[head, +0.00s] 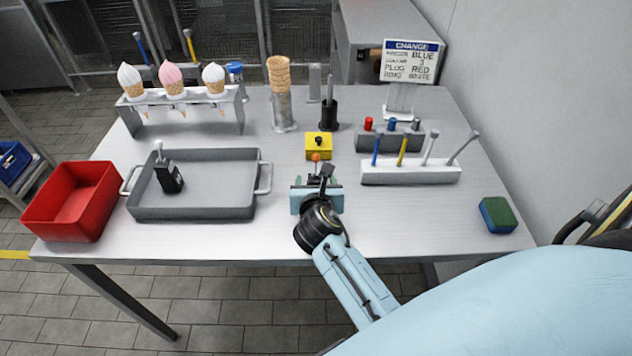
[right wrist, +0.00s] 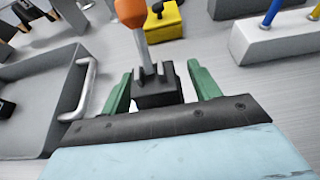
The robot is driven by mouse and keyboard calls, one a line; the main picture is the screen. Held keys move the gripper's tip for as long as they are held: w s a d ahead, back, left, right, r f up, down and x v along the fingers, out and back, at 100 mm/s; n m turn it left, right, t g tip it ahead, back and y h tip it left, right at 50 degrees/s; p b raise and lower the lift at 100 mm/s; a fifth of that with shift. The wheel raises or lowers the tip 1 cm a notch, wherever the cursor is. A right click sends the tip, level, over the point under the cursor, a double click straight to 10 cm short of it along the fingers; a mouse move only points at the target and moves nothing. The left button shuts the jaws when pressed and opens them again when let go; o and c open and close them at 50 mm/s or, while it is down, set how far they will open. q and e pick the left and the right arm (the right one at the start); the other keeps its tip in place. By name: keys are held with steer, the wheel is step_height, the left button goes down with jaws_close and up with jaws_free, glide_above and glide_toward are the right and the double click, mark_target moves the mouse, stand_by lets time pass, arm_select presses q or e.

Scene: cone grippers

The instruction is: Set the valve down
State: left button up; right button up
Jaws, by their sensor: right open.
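The valve, a black block with a grey stem and an orange knob (head: 316,157), stands upright in front of my right gripper (head: 317,183), near the middle of the table. In the right wrist view the valve's black body (right wrist: 156,88) sits between the two green fingers of my right gripper (right wrist: 160,88). The fingers are open, with a gap at the right finger; whether the left one touches is hard to tell. The valve appears to rest on the tabletop; its underside is hidden. A similar black block with a pale knob (head: 168,174) stands in the grey tray (head: 225,211). My left gripper is not in view.
A yellow block (head: 319,146) with a black knob stands just behind the valve. A white rack (head: 410,173) of coloured handles is to the right, a red bin (head: 73,201) far left. A blue-green sponge (head: 497,214) lies front right. The table between sponge and gripper is clear.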

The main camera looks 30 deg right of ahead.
steer(key=shift+r, duration=0.2)
steer(key=p+v, duration=0.2)
steer(key=v, duration=1)
